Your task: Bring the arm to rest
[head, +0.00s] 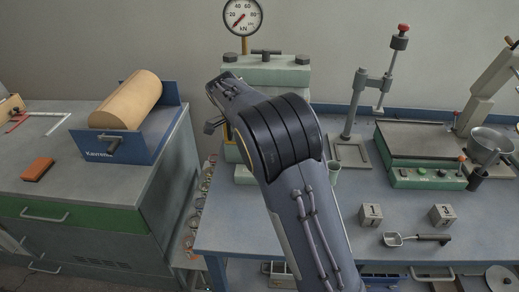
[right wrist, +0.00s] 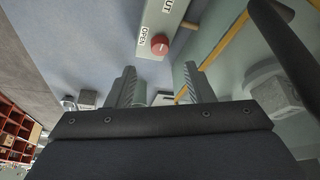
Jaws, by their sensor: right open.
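My right arm (head: 290,150) rises from the bottom middle of the head view and bends in front of the pale green press (head: 265,72). Its gripper cannot be made out in the head view, behind or beyond the arm. In the right wrist view my right gripper (right wrist: 160,88) has its two ribbed fingers spread apart, with nothing held between them. Beyond the fingers is a panel with a red knob (right wrist: 159,45) and an "OPEN" label. My left gripper is in neither view.
A round gauge (head: 243,17) stands above the press. A blue-framed paper roll (head: 128,100) is on the left cabinet. Two numbered cubes (head: 370,213) (head: 442,215) and a metal scoop (head: 415,239) lie on the right bench. A grey block (right wrist: 275,90) is right of the fingers.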

